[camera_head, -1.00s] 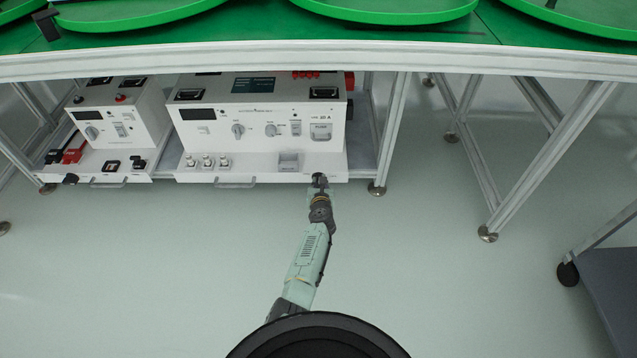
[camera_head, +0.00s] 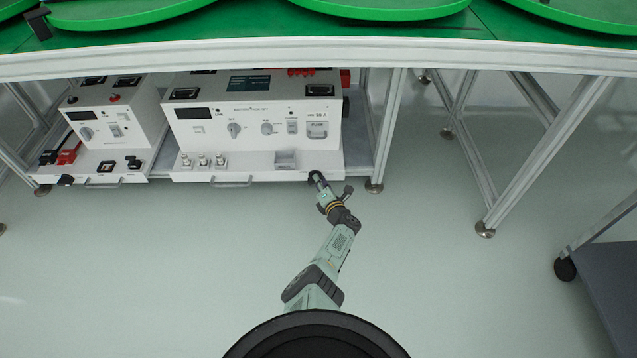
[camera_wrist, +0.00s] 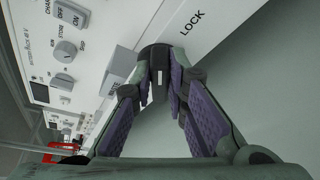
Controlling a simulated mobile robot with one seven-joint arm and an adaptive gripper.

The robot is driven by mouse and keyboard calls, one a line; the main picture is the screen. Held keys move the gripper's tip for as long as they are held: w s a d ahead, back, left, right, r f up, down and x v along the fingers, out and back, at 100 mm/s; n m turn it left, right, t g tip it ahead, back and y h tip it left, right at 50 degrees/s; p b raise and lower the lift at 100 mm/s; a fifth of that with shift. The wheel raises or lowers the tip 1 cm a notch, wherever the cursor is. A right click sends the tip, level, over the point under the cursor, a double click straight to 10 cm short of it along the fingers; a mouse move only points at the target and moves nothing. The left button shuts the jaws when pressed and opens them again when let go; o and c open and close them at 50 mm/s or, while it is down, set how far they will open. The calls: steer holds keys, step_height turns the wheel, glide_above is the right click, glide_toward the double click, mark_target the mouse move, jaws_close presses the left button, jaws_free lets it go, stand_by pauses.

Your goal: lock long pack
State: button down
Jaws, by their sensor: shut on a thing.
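The long pack (camera_head: 250,110) is the wide white unit on the shelf under the table. A black knob (camera_wrist: 157,65) with a small white mark sits on its front panel, beside the word LOCK (camera_wrist: 192,22) in the wrist view. My gripper (camera_wrist: 160,85) is shut on this knob, with its purple pads on either side. In the head view my gripper (camera_head: 318,182) meets the pack's lower front edge at the right, and it hides most of the knob.
A shorter white pack (camera_head: 115,120) stands to the left, with its own black knob (camera_head: 66,180) at the front. A metal table leg (camera_head: 388,130) is close on the right. The floor (camera_head: 440,270) to the right is clear. A dark cart (camera_head: 612,290) stands at far right.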

steer(key=shift+w+d+f+m+t+y+b, duration=0.15)
steer(key=shift+m+t+y+b, duration=0.15)
steer(key=shift+m+b, duration=0.45)
steer(key=shift+s+a+f+m+t+y+b, duration=0.15)
steer(key=shift+m+t+b, duration=0.25)
steer(key=shift+m, duration=0.5)
steer(key=shift+w+d+f+m+t+y+b, duration=0.15)
steer(key=shift+m+t+y+b, duration=0.1)
steer(key=shift+m+b, duration=0.5)
steer(key=shift+r+m, duration=0.1)
steer(key=shift+m, duration=0.2)
steer(key=c, duration=1.6)
jaws_free()
